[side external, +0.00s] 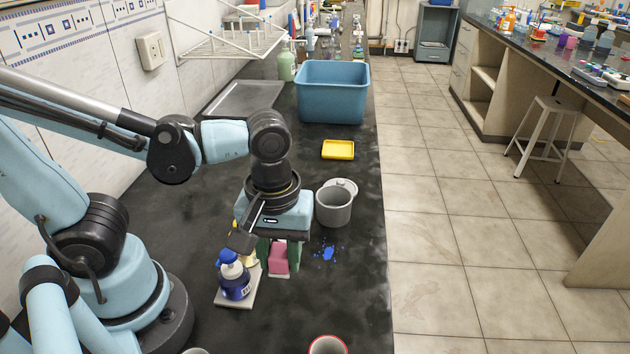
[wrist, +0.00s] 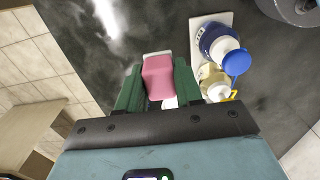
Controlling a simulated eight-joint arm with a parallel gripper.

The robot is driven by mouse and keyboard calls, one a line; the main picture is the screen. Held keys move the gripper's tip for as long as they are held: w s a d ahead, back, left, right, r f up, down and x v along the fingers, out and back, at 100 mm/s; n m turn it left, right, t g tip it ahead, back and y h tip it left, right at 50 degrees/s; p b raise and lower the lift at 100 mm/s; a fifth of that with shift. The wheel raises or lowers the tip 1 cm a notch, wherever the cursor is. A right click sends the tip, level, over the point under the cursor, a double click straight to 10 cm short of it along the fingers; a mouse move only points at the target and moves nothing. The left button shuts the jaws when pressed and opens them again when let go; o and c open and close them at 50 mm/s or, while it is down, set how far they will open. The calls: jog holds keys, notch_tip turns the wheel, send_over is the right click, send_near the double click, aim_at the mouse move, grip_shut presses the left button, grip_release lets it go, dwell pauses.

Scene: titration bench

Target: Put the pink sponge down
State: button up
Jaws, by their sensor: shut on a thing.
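The pink sponge (side external: 279,258) is between the green fingers of my gripper (side external: 279,252) in the side view, low over the black bench. In the wrist view the pink sponge (wrist: 158,78) has a pale strip at its far edge, and the gripper's green fingers (wrist: 157,88) press on it from both sides. My gripper is shut on the sponge and points down. I cannot tell whether the sponge touches the bench. A small white object shows in part beneath it in the wrist view.
A pale tray (side external: 249,297) with a blue bottle (side external: 235,281) and a yellowish bottle (wrist: 212,82) stands just left of the sponge. A blue spill (side external: 326,253) lies to its right. The front bench is mostly clear.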

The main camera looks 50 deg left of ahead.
jog(key=w+a+f, duration=0.4)
jog(key=a, duration=0.1)
jog(key=shift+w, duration=0.15)
jog(key=shift+f, duration=1.95)
jog(key=shift+f, duration=0.15)
jog(key=o, duration=1.1)
jog(key=shift+r, duration=6.05)
jog(key=w+a+m+t, duration=0.1)
jog(key=m+t, duration=0.1)
jog(key=m, duration=0.1)
jog(key=w+a+r+m+t, duration=0.1)
jog(key=m+t, duration=0.1)
jog(key=m, duration=0.1)
jog(key=w+a+m+t, duration=0.1)
jog(key=a+m+t, duration=0.1)
jog(key=m+t, duration=0.1)
jog(key=shift+w+r, duration=0.25)
jog(key=shift+w, duration=0.1)
